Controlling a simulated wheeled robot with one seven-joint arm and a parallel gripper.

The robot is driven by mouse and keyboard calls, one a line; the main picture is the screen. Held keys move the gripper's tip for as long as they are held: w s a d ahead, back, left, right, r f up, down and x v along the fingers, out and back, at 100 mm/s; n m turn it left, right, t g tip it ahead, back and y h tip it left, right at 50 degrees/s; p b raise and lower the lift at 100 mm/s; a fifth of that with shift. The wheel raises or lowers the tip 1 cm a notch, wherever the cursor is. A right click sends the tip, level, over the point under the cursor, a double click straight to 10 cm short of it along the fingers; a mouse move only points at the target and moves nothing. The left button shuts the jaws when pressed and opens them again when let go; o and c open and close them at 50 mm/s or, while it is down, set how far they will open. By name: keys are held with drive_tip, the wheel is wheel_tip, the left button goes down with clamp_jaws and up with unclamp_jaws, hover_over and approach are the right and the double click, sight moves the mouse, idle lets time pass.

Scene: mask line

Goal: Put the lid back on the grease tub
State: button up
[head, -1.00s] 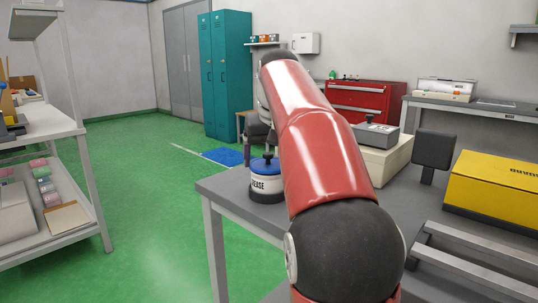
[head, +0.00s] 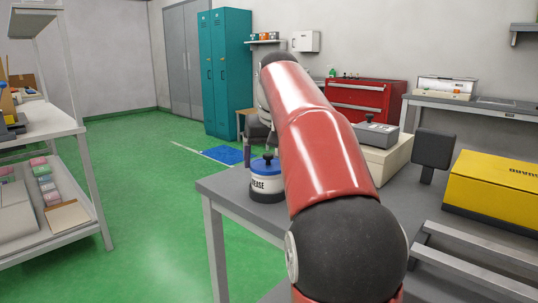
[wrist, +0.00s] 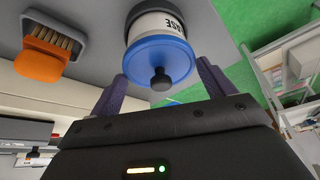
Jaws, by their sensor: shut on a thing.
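The grease tub (head: 266,184) is white with a dark base and a GREASE label. It stands upright near the left end of the grey workbench, and its body also shows in the wrist view (wrist: 152,24). The blue lid (wrist: 160,58) with a black knob is at the tub's mouth; it also shows in the head view (head: 265,167). I cannot tell whether it is fully seated. My gripper (wrist: 162,72) has its two fingers on opposite sides of the lid and is shut on it. My red arm hides much of the gripper in the head view.
An orange-backed brush (wrist: 42,62) lies on the bench beside the tub in the wrist view. A pale box with a grey case (head: 374,136) and a yellow box (head: 495,192) stand farther right. Green floor lies past the bench's left edge; white shelving (head: 45,130) is beyond.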

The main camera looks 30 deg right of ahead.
drive_tip(key=o, duration=0.9)
wheel_tip(320, 180, up, 3)
drive_tip(key=p, duration=0.2)
drive_tip(key=shift+f+p, duration=0.2)
drive_tip(key=shift+p, duration=0.15)
drive_tip(key=shift+r, duration=2.2)
